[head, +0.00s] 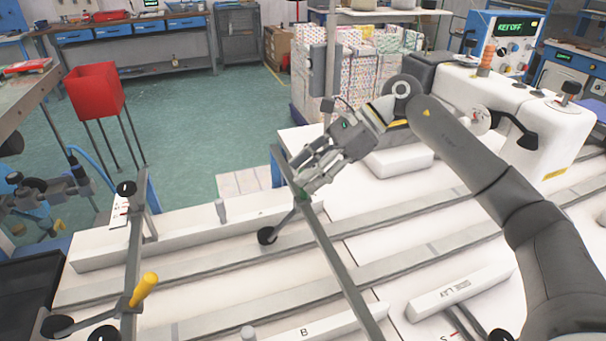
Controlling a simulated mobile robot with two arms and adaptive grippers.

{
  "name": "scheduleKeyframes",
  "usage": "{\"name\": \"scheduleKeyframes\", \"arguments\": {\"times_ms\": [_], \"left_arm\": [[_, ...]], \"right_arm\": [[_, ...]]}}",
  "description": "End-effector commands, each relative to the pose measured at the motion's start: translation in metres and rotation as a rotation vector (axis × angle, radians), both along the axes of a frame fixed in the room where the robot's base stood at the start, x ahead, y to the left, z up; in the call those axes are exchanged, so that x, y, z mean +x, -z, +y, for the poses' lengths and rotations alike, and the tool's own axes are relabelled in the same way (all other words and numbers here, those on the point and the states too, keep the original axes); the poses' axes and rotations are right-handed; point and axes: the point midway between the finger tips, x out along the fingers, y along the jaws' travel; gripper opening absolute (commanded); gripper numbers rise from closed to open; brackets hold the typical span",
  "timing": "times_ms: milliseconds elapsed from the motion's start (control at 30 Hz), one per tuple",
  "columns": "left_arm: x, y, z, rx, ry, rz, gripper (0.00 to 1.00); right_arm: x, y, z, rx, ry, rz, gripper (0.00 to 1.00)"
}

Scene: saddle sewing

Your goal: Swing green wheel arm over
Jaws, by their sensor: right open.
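The wheel arm is a short grey lever (284,221) on the long metal rail (337,262) in the middle of the white table. A small green part (303,194) shows at its upper end, and a black wheel (267,236) is at its lower left end. My right gripper (302,178) reaches in from the right with its fingers open, right above the green part. Its fingers partly cover that end, and I cannot tell whether they touch it.
A second rail at the left carries a yellow handle (144,290) and black knobs. A white sewing machine (505,110) stands at the back right. White bars (460,293) lie on the table (400,240).

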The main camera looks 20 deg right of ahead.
Motion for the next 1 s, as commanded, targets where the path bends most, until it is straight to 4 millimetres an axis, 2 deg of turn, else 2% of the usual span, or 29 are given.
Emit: {"name": "scheduleKeyframes", "arguments": {"times_ms": [300,500,1000], "left_arm": [[0.001,0.000,-0.001,-0.001,0.000,-0.001,0.53],[0.001,0.000,-0.001,-0.001,0.000,-0.002,0.53],[0.002,0.000,-0.001,-0.001,0.000,-0.002,0.53]], "right_arm": [[-0.010,-0.045,-0.051,-0.001,0.004,-0.003,0.41],[-0.015,-0.062,-0.071,0.000,0.003,-0.001,0.41],[-0.016,-0.067,-0.077,0.000,0.002,-0.001,0.41]]}}
